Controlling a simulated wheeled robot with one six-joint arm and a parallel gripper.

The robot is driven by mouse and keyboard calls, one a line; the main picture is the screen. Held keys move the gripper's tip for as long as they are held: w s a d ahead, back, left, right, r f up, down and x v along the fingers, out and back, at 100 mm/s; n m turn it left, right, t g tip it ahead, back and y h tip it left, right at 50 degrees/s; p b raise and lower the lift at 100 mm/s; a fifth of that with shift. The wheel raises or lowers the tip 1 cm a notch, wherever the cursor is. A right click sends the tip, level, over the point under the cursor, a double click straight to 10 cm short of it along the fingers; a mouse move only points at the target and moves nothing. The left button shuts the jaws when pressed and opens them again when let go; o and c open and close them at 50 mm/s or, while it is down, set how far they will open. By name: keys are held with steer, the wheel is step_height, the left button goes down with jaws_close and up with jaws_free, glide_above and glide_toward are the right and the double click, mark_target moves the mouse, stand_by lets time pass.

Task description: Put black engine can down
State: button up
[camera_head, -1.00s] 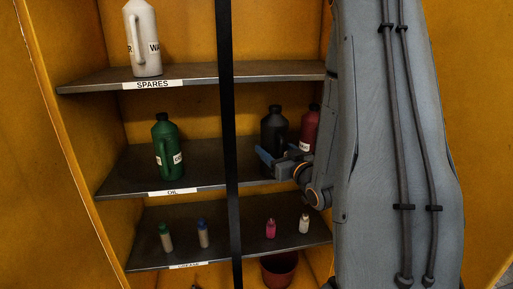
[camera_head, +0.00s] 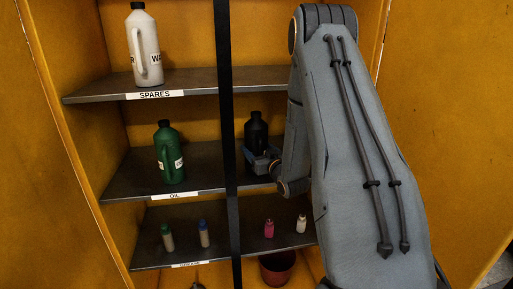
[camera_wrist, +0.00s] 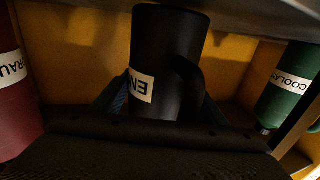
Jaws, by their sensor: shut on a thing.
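The black engine can (camera_head: 256,131) is at the middle shelf, right of the black upright post. In the wrist view the can (camera_wrist: 170,60) shows large, with part of a white label reading "EN". My gripper (camera_head: 262,160) is shut on the can's lower part, and its blue-grey fingers show beside the can in the wrist view (camera_wrist: 118,95). The middle shelf (camera_head: 205,165) is labelled "OIL". Whether the can's base touches the shelf cannot be told, because my gripper and arm cover it.
A green can (camera_head: 168,152) stands left of the post on the same shelf. A white can (camera_head: 144,45) stands on the "SPARES" shelf (camera_head: 200,80). Small bottles stand on the lower shelf (camera_head: 220,238). A red can (camera_wrist: 18,85) is close beside in the wrist view.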

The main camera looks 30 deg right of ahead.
steer(key=shift+f, duration=0.25)
steer(key=shift+f, duration=0.2)
steer(key=o, duration=1.1)
